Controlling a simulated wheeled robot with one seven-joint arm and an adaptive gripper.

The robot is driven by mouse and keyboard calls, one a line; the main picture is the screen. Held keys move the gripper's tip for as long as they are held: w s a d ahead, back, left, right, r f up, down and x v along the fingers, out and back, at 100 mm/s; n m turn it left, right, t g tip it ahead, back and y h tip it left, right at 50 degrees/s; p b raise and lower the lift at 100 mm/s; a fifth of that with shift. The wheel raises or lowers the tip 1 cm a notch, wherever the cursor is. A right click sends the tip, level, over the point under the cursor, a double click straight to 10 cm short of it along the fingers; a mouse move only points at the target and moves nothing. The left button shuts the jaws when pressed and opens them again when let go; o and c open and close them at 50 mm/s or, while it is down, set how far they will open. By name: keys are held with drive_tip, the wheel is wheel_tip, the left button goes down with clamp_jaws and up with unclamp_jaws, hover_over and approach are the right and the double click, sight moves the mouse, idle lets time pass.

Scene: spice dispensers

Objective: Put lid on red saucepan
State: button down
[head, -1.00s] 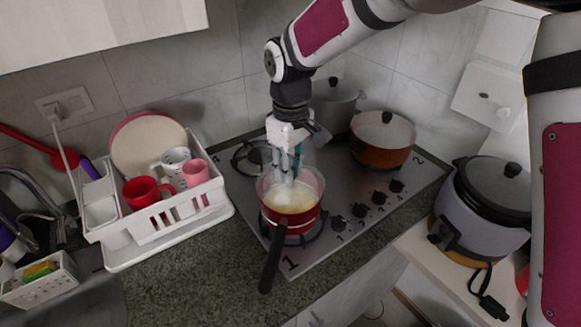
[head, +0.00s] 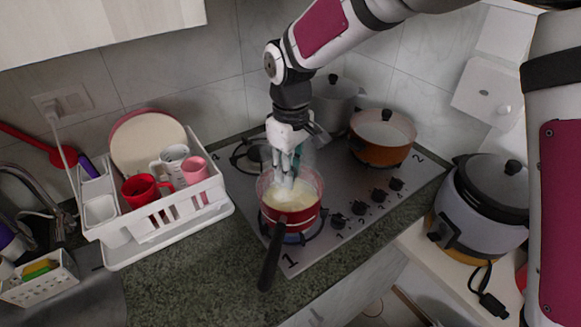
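The red saucepan (head: 290,222) stands on the front left burner of the hob, its long black handle (head: 271,258) pointing toward the front. Pale yellow contents show inside. A clear, pinkish rim (head: 319,183) shows around its top; I cannot tell whether this is a glass lid or the pan's own upper edge. My gripper (head: 287,180) points straight down over the middle of the saucepan, its fingertips at or just above the rim level. The fingers hide any knob there, and a whitish haze blurs them, so their opening and grip are unclear.
An orange pot (head: 381,148) with a black-knobbed glass lid stands on the back right burner. A grey pot (head: 333,105) is behind my wrist. A white dish rack (head: 160,228) with mugs is left, and a rice cooker (head: 482,215) is right. Free counter lies front left.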

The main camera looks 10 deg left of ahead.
drive_tip(key=c, duration=0.8)
unclamp_jaws()
drive_tip(key=shift+o, duration=0.2)
drive_tip(key=shift+r, duration=0.1)
drive_tip(key=shift+r+p, duration=1.05)
drive_tip(key=shift+r, duration=2.35)
